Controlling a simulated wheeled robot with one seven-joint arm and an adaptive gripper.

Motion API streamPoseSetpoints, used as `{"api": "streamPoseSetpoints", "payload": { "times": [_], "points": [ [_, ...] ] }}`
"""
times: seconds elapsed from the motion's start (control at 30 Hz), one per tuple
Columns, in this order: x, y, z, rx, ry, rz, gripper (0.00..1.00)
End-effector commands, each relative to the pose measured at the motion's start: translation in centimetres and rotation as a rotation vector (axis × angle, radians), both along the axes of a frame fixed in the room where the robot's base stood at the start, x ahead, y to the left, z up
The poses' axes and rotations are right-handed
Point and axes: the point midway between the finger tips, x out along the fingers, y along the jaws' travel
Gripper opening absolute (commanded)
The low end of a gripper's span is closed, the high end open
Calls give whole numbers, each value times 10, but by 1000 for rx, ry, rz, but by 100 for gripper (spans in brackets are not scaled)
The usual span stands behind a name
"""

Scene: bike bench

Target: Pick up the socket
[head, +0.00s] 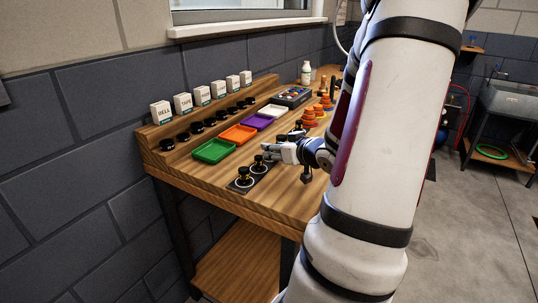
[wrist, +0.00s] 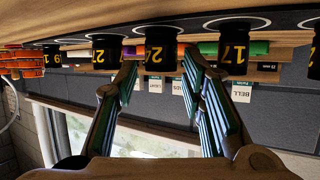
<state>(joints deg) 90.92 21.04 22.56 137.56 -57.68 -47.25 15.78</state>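Several black sockets with yellow numbers stand in a row on the bench. In the wrist view, which is upside down, one socket (wrist: 160,54) stands between my fingertips, a socket marked 17 (wrist: 234,56) is to its right, and another (wrist: 105,50) is to its left. In the head view two sockets (head: 243,179) (head: 258,166) show on a dark strip near the front edge; others are partly hidden by my gripper (head: 268,152). My gripper in the wrist view (wrist: 160,66) is open, its fingers spread, with no socket clearly gripped.
Green (head: 214,151), orange (head: 238,134) and purple (head: 258,122) trays lie behind the sockets on the wooden bench (head: 205,178). Labelled boxes (head: 161,112) stand on a rear ledge. Orange stacked pieces (head: 309,118) stand farther along. The bench's front left is clear.

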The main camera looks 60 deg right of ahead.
Motion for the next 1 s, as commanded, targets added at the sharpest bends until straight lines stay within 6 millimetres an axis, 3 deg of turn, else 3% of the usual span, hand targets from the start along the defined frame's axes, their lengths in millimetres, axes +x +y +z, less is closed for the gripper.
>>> {"api": "streamPoseSetpoints", "payload": {
  "times": [0.2,0.47,0.63,1.0],
  "points": [
    [28,-10,-16,2,-1,0,37],
    [31,-12,-15,1,0,0,37],
    [31,-12,-15,1,0,0,1],
    [31,-12,-13,0,-1,0,0]
  ]
}}
